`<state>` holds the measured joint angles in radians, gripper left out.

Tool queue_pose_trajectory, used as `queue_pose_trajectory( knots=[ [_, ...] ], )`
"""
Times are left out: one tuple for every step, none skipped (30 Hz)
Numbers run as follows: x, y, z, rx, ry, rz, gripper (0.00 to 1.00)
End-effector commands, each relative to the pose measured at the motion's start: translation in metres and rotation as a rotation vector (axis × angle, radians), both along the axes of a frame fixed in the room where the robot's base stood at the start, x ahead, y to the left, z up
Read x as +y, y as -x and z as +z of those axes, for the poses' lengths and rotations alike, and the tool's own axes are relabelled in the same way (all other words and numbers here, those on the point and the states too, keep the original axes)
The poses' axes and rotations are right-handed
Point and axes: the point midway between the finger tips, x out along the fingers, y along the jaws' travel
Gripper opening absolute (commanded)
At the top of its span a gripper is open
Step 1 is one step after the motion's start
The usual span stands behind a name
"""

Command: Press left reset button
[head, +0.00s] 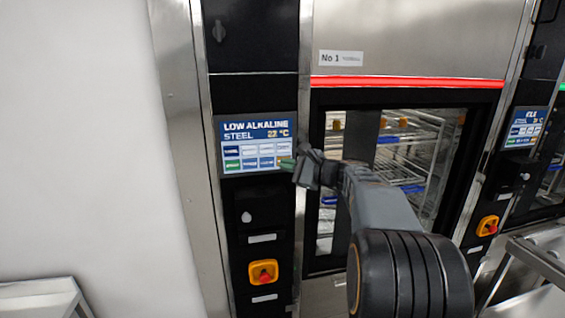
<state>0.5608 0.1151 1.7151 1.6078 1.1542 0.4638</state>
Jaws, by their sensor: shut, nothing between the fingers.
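The left control panel has a screen (254,145) headed "LOW ALKALINE STEEL", with rows of blue, white and green keys. The key labels are too small to read, so I cannot tell which one is reset. My gripper (290,165) is shut and empty. Its tip is at the lower right corner of the screen, over or close to a green key there. I cannot tell whether it touches the screen. The gripper body hides part of the panel's right edge.
Below the screen are a white knob (246,217) and an orange emergency stop (263,272) with a red button. Right of it is a glass washer door (335,235) with racks inside and a red light strip (400,82) above. A second panel (524,130) is farther right.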

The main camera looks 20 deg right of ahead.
Motion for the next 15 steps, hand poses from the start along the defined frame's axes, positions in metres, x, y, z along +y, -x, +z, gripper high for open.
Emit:
queue_pose_trajectory(
  knots=[
    [0.0000,0.0000,0.0000,0.000,0.000,0.000,0.00],
    [0.0000,0.0000,0.0000,0.000,0.000,0.000,0.00],
    [0.0000,0.0000,0.0000,0.000,0.000,0.000,0.00],
    [0.0000,0.0000,0.0000,0.000,0.000,0.000,0.00],
    [0.0000,0.0000,0.0000,0.000,0.000,0.000,0.00],
    [0.0000,0.0000,0.0000,0.000,0.000,0.000,0.00],
    [0.0000,0.0000,0.0000,0.000,0.000,0.000,0.00],
    [0.0000,0.0000,0.0000,0.000,0.000,0.000,0.00],
    [-0.0001,-0.0003,-0.0001,0.000,0.000,0.000,0.00],
    [-0.0001,-0.0006,0.0000,0.000,0.000,0.000,0.00],
    [-0.0003,-0.0010,-0.0001,0.000,0.000,0.000,0.00],
    [-0.0004,-0.0018,-0.0001,0.000,0.000,0.000,0.00],
    [-0.0006,-0.0026,-0.0001,0.000,0.000,0.000,0.00],
    [-0.0007,-0.0034,-0.0001,0.000,0.000,0.000,0.00],
    [-0.0009,-0.0046,0.0000,0.000,0.000,0.000,0.00]
  ],
)
